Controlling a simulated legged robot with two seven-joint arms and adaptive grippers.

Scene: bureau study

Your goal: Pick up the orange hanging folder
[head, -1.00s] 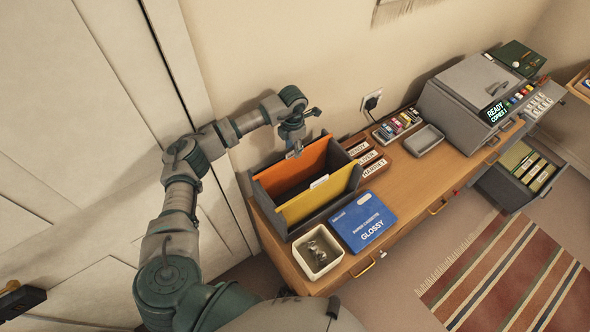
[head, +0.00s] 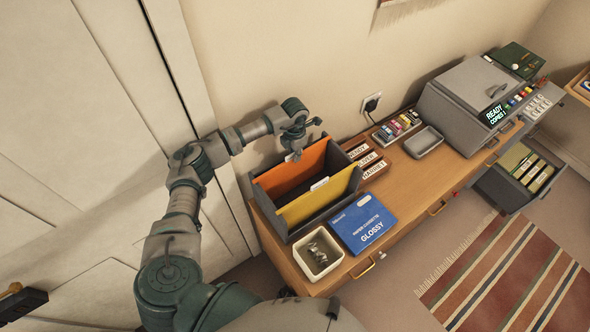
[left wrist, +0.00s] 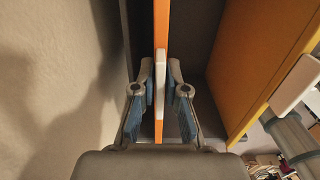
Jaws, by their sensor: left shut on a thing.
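The orange hanging folder (head: 303,168) stands upright in a dark grey file box (head: 282,229) on the wooden cabinet. A yellow folder (head: 318,198) stands in front of it. My left gripper (head: 296,153) is at the orange folder's top edge. In the left wrist view the gripper (left wrist: 160,88) has one blue-padded finger on each side of the orange folder (left wrist: 162,25), at its white tab (left wrist: 160,72), and is shut on it. The folder's lower part is hidden in the box. My right gripper is not in view.
A white bin (head: 318,254) and a blue box (head: 363,222) stand beside the file box. Labelled boxes (head: 366,160), a grey tray (head: 424,141) and a copier (head: 470,100) are to the right. The wall is close behind the file box.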

